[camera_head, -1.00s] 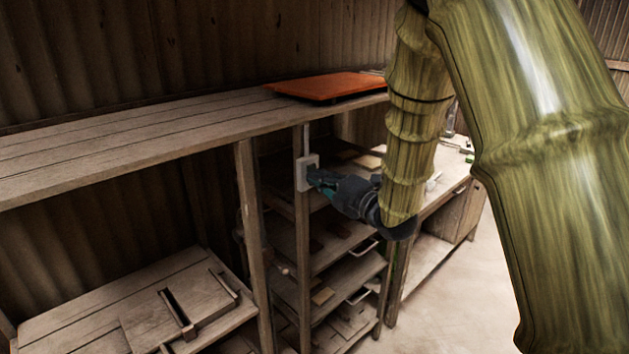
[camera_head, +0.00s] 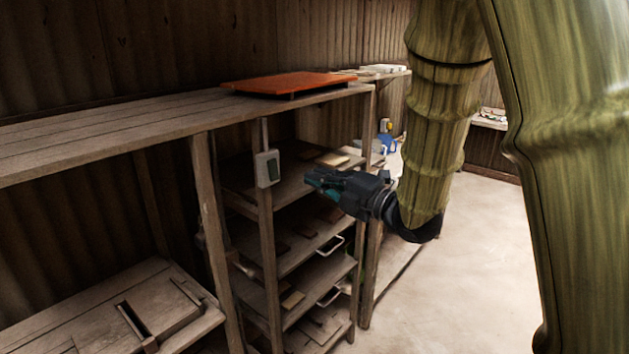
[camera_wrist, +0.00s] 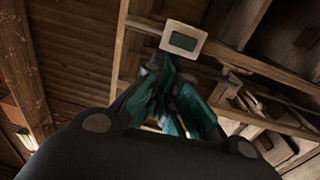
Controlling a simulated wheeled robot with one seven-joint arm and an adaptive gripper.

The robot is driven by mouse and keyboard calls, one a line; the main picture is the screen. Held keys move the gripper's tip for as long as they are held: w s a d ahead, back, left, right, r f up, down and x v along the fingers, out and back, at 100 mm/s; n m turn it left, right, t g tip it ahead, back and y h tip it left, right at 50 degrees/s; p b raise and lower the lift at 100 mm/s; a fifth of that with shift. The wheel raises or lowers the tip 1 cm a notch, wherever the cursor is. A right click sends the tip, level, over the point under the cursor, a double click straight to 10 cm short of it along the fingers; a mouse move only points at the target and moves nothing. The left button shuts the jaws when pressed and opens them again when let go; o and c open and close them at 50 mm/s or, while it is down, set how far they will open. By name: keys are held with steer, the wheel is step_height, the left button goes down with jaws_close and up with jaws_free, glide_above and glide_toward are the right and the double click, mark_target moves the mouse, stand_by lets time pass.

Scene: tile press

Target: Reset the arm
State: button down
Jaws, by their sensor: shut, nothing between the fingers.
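My gripper (camera_head: 314,179) is dark with teal fingers. It is shut and empty, held out in front of the shelf rack and pointing left. The small white box with a dark green face (camera_head: 267,168) is fixed to a rack post, left of the fingertips with a gap between. In the wrist view the closed fingers (camera_wrist: 170,75) point toward the white box (camera_wrist: 184,40), which shows just beyond them. My green bamboo-textured arm fills the right of the head view.
A wooden rack (camera_head: 285,263) with several shelves holds flat pieces and white handles. An orange-red board (camera_head: 290,83) lies on the long upper shelf (camera_head: 95,135). A wooden bench (camera_head: 165,300) stands at lower left. The pale floor (camera_head: 470,270) is clear at right.

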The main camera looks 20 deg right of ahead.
steer(key=shift+d+f, duration=0.1)
stand_by(0.3)
steer(key=s+d+f+m+g+h, duration=0.1)
steer(key=s+f+m+g+h, duration=0.3)
steer(key=f, duration=0.9)
steer(key=s+f+m+h, duration=0.15)
steer(key=f+m, duration=0.45)
steer(key=f, duration=0.7)
steer(key=s+d+f+m+g+h, duration=0.1)
steer(key=s+f+m+g+h, duration=0.3)
steer(key=f, duration=1)
steer(key=s+f+m+g, duration=0.2)
steer(key=s+f+m, duration=0.1)
steer(key=s+f, duration=0.4)
steer(key=s+f+m+g, duration=0.3)
steer(key=s+f, duration=0.4)
steer(key=s, duration=0.6)
steer(key=s+f+m+g+h, duration=0.1)
steer(key=s+f+m, duration=0.4)
steer(key=s, duration=0.6)
step_height(320, 180, down, 3)
steer(key=shift+a+r+g+b, duration=0.1)
steer(key=shift+a+g+b, duration=0.15)
steer(key=shift+g+b, duration=0.4)
